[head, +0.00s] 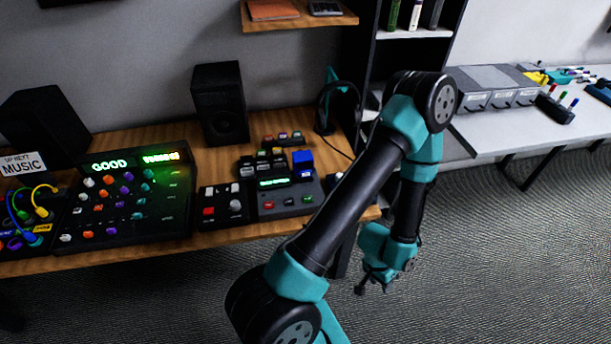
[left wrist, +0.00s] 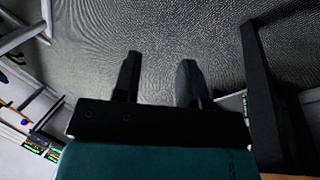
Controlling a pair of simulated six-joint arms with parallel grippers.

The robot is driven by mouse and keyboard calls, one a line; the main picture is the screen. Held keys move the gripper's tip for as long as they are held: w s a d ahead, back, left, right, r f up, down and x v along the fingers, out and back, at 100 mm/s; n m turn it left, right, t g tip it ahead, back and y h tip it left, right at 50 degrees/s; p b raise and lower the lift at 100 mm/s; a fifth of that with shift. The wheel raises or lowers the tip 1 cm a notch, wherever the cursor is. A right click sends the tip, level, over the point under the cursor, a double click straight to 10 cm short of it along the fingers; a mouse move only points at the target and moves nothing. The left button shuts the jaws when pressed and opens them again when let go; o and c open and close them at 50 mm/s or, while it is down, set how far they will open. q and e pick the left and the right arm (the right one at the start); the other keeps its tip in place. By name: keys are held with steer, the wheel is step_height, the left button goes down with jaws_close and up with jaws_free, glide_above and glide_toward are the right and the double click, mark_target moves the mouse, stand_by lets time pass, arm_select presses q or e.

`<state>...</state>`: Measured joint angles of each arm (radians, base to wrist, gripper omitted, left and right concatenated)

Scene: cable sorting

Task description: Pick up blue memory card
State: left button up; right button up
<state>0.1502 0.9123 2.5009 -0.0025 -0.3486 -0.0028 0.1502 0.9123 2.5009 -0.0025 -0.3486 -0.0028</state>
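A blue block (head: 302,160), which may be the blue memory card, stands at the back right of a dark device (head: 285,202) on the wooden desk. Small dark pieces with coloured tops stand beside and behind it. My left gripper (head: 374,284) hangs over the floor, to the right of the desk and apart from it. In the left wrist view the fingers of my left gripper (left wrist: 159,78) are spread, with only carpet showing between them. My right gripper is in neither view.
The wooden desk (head: 130,255) also holds a lit button panel (head: 125,205), two black speakers (head: 220,105) and a headphone stand (head: 335,105). A white table (head: 510,130) with grey boxes stands at right. Carpet between them is open.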

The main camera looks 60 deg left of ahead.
mark_target(306, 175)
arm_select(q)
steer(key=o, duration=0.5)
steer(key=w+a+r+n, duration=0.2)
steer(key=a+r, duration=0.2)
steer(key=a, duration=0.2)
steer(key=w+a+r+n, duration=0.2)
steer(key=a+r, duration=0.1)
steer(key=a, duration=0.4)
steer(key=w+a+r+n+y, duration=0.1)
steer(key=w+a+r+n, duration=0.1)
steer(key=a+r, duration=0.2)
steer(key=shift+w+a+r+t, duration=0.15)
steer(key=shift+a+r, duration=0.05)
steer(key=shift+a, duration=0.7)
steer(key=shift+w+a+r+t, duration=0.15)
steer(key=shift+a, duration=0.7)
steer(key=s+a+r+n+y, duration=0.1)
steer(key=s+a+r+n, duration=0.1)
steer(key=a+r, duration=0.4)
steer(key=s+a+r+n+g+y, duration=0.1)
steer(key=s+a+r+n, duration=0.1)
steer(key=s+a+r, duration=0.2)
steer(key=s+a+r+n, duration=0.2)
steer(key=s+a+r, duration=0.2)
steer(key=a+r, duration=0.5)
steer(key=shift+a+n+y, duration=0.4)
steer(key=shift+a, duration=0.5)
